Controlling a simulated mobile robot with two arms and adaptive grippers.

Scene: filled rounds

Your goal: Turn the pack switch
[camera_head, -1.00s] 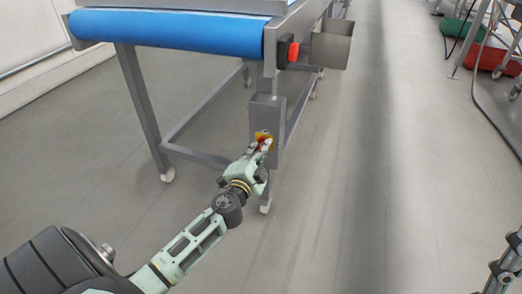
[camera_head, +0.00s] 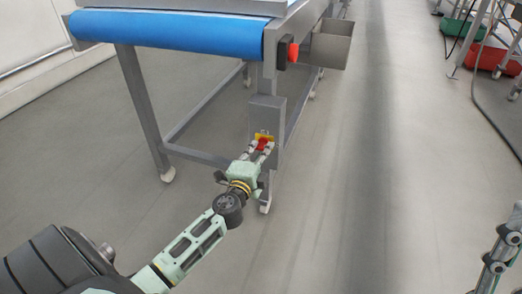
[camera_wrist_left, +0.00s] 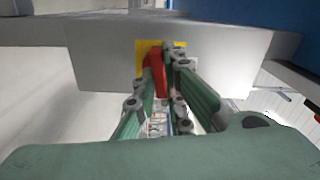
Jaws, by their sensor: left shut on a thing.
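The pack switch is a red handle (camera_head: 263,144) on a yellow plate (camera_head: 264,136), fixed to a grey box (camera_head: 266,112) on the conveyor's leg. In the left wrist view the red handle (camera_wrist_left: 156,72) stands between the two fingers, in front of the yellow plate (camera_wrist_left: 141,50). My left gripper (camera_head: 260,150) is shut on the red handle. The fingers hide part of the handle and plate. Part of my right arm (camera_head: 492,262) shows at the lower right edge; its gripper jaws cannot be made out.
The blue conveyor belt (camera_head: 170,31) runs above on a grey frame with legs on casters. A red button (camera_head: 293,52) and a metal bin (camera_head: 328,47) sit at the belt's end. Green and red crates (camera_head: 494,59) stand far right.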

